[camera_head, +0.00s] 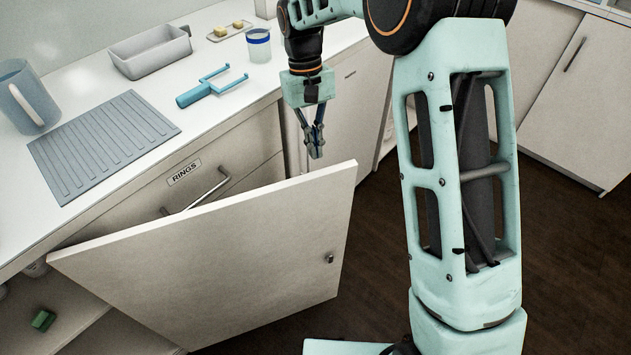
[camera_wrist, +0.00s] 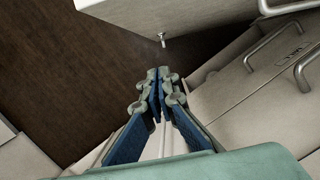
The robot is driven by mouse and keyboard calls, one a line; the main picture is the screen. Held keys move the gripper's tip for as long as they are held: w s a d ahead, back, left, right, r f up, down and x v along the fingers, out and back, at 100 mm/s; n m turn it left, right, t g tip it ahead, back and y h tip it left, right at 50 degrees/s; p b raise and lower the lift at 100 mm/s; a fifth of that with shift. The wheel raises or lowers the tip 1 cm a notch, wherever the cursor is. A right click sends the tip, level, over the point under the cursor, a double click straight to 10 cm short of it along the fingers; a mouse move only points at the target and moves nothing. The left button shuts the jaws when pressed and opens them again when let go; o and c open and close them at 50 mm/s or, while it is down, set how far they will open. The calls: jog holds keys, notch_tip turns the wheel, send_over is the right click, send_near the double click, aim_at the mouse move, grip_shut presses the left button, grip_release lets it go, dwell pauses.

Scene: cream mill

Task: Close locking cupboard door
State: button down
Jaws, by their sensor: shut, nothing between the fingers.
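The cupboard door (camera_head: 225,262) is a cream panel standing wide open, swung out from the cabinet front. A small metal lock or knob (camera_head: 330,257) sits near its free edge. In the wrist view the door (camera_wrist: 165,14) crosses the top, with the small metal piece (camera_wrist: 162,38) pointing out from it. My gripper (camera_head: 316,152) is shut and empty, pointing down just behind the door's upper free corner, near the drawer fronts. I cannot tell whether it touches the door. In the wrist view its fingertips (camera_wrist: 158,75) meet below the metal piece.
A drawer labelled RINGS (camera_head: 185,173) has a bar handle (camera_head: 210,190) behind the door. The counter holds a jug (camera_head: 27,97), a ridged mat (camera_head: 104,133), a grey tub (camera_head: 150,50), a blue tool (camera_head: 212,86) and a cup (camera_head: 258,46). Dark floor (camera_head: 560,240) lies open at right.

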aim_at(325, 195)
jog(key=shift+s+d+f+b, duration=0.45)
jog(key=shift+s+f, duration=0.6)
jog(key=shift+f, duration=0.55)
jog(key=shift+s+d+f+b, duration=0.45)
jog(key=shift+s+f, duration=0.55)
jog(key=shift+f, duration=0.65)
jog(key=shift+s+d+f+b, duration=0.45)
jog(key=shift+s+f, duration=0.6)
jog(key=shift+f, duration=0.55)
